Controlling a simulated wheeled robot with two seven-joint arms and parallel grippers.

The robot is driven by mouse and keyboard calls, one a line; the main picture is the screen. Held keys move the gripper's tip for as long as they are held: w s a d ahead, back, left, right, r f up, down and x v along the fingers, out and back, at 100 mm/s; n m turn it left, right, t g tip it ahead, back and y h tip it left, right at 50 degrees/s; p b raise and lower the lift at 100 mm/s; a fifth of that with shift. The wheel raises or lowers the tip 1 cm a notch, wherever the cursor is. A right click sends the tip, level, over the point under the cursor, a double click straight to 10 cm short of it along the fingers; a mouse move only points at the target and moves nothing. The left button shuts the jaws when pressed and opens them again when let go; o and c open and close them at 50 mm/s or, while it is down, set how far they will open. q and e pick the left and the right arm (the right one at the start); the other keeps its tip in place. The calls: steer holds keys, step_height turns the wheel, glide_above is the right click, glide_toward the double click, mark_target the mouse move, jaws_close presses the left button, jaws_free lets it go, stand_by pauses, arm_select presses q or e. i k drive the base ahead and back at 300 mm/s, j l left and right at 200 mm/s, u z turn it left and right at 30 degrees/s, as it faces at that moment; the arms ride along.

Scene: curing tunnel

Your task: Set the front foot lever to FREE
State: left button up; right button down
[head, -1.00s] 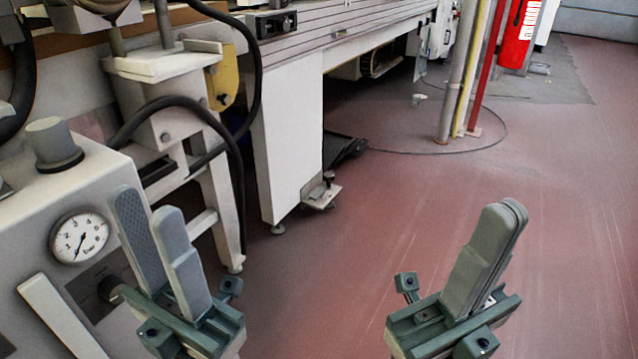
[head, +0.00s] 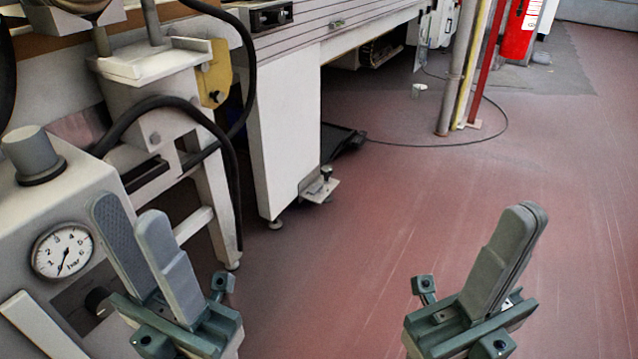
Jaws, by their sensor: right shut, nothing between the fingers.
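A small metal bracket with a dark knob (head: 321,185), which looks like the foot lever, sits low at the foot of the white machine leg (head: 283,140). It is small, and I cannot read its setting or any FREE mark. My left gripper (head: 130,214) is at the lower left, in front of the grey gauge box, with its two grey fingers apart and nothing between them. My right gripper (head: 527,212) is at the lower right over bare floor, its fingers together and empty. Neither gripper touches the lever; both are well in front of it.
A grey box with a pressure gauge (head: 62,251) stands at the left. A black hose (head: 190,112) hangs by the machine frame. A dark flat part (head: 340,142) lies behind the leg. Posts (head: 458,75) and a floor cable stand further back. The red floor (head: 400,200) is clear.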

mark_target(318, 186)
steer(key=i+l, duration=0.35)
steer(key=i+l+z, duration=0.1)
steer(key=i+l, duration=0.25)
steer(key=i, duration=0.2)
steer(key=i+l+z, duration=0.1)
steer(key=i+l, duration=0.5)
steer(key=i, duration=0.3)
